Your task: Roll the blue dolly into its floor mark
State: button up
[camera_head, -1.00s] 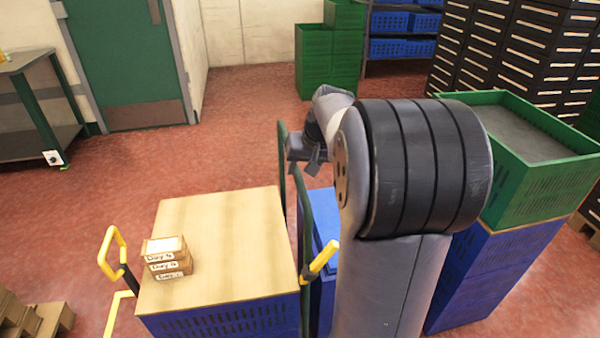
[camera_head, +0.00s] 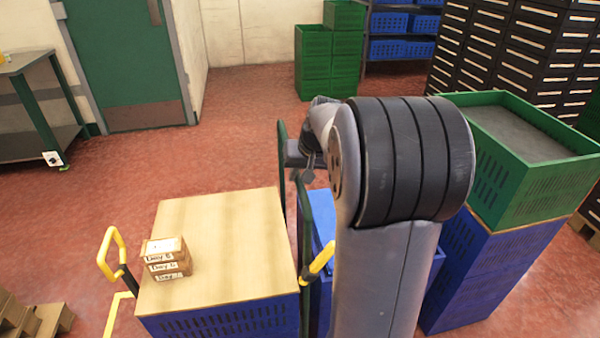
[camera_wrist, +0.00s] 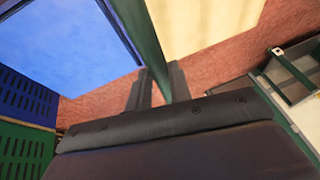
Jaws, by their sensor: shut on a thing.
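The blue dolly (camera_head: 322,220), with blue crate sides, stands just right of the wood-topped stack and is partly hidden behind my arm. Its blue top also shows in the wrist view (camera_wrist: 62,40). A dark green upright handle (camera_head: 304,222) rises between the two loads; I cannot tell for certain which one it belongs to. My gripper (camera_head: 308,165) is at the top of this handle. In the wrist view my gripper (camera_wrist: 158,88) is shut on the green bar (camera_wrist: 150,45), which passes between its fingers. A yellow line (camera_head: 114,312) shows at lower left; whether it is a floor mark is unclear.
A wood-topped blue crate stack (camera_head: 225,240) with small labelled boxes (camera_head: 167,262) stands close on the left. Yellow handles (camera_head: 112,252) flank it. A green crate (camera_head: 530,185) on blue crates (camera_head: 490,275) stands right. Red floor (camera_head: 215,140) is open behind toward the green door (camera_head: 130,70).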

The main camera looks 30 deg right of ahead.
grip_shut()
jog(key=shift+w+a, duration=0.15)
jog(key=shift+a, duration=0.25)
jog(key=w+a+p, duration=0.2)
jog(key=w+a, duration=0.1)
jog(key=a, duration=0.8)
jog(key=w+a+p, duration=0.2)
jog(key=w+a, duration=0.1)
jog(key=a, duration=0.8)
jog(key=w+a+p, duration=0.2)
jog(key=w+a, duration=0.1)
jog(key=a, duration=0.9)
jog(key=shift+w, duration=0.35)
jog(key=shift+a+r, duration=0.1)
jog(key=o, duration=0.8)
grip_release()
jog(key=shift+a, duration=0.1)
jog(key=v, duration=1)
jog(key=shift+s+r, duration=0.1)
jog(key=shift+r, duration=0.2)
